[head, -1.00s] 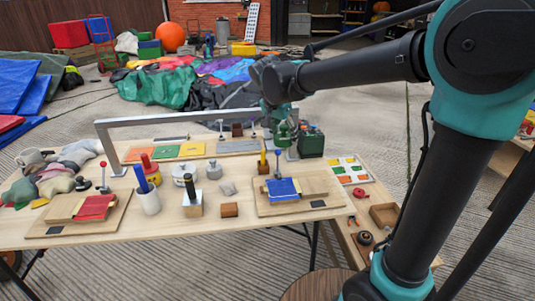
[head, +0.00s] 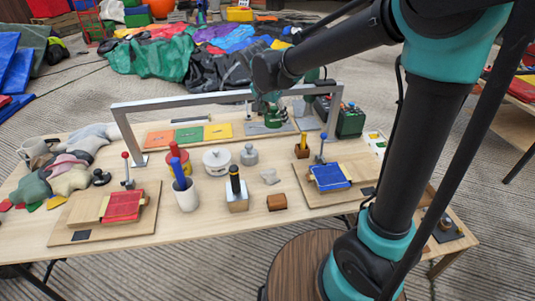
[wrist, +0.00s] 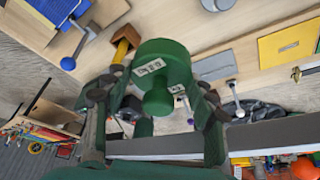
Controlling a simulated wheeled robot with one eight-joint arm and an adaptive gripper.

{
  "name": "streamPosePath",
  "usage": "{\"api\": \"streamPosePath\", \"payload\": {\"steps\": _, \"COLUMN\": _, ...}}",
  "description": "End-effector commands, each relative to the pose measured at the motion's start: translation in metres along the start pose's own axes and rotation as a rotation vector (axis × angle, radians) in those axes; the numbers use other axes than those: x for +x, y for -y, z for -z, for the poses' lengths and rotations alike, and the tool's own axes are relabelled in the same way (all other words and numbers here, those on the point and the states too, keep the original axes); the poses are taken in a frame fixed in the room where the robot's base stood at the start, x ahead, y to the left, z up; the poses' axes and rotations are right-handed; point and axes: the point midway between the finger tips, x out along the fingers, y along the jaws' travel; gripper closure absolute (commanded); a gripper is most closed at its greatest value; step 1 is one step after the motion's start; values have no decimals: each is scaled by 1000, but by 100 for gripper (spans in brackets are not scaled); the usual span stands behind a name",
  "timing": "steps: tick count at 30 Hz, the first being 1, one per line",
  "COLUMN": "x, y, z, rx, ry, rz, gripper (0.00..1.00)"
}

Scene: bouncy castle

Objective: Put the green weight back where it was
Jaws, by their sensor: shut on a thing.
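The green weight (wrist: 165,60) is a squat cylinder with a pale label and a narrower knob. My gripper (wrist: 153,100) is shut on its knob, a finger on each side. In the head view the green weight (head: 273,120) hangs under my gripper (head: 268,100), behind the grey frame's bar and over the grey plate (head: 257,129). I cannot tell whether it touches the plate. Two paler weights, a wide white one (head: 217,160) and a smaller grey one (head: 249,155), stand on the table in front of the bar. My fingertips are mostly hidden in the head view.
The grey frame (head: 180,103) spans the table. Orange (head: 159,138), green (head: 189,134) and yellow (head: 218,131) panels lie behind it on the left. A dark green box (head: 350,121) stands by its right post. A yellow-handled block (head: 302,147) and blue-plated lever board (head: 330,177) are front right.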

Motion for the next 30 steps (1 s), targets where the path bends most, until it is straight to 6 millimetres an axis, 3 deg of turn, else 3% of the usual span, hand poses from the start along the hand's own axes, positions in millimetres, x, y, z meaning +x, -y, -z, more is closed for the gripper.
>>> {"api": "streamPosePath", "payload": {"steps": 15, "x": 101, "y": 1, "z": -41, "rx": 0, "ry": -1, "rz": 0, "gripper": 100}}
{"api": "streamPosePath", "payload": {"steps": 30, "x": 144, "y": 1, "z": -59, "rx": 0, "ry": -1, "rz": 0, "gripper": 100}}
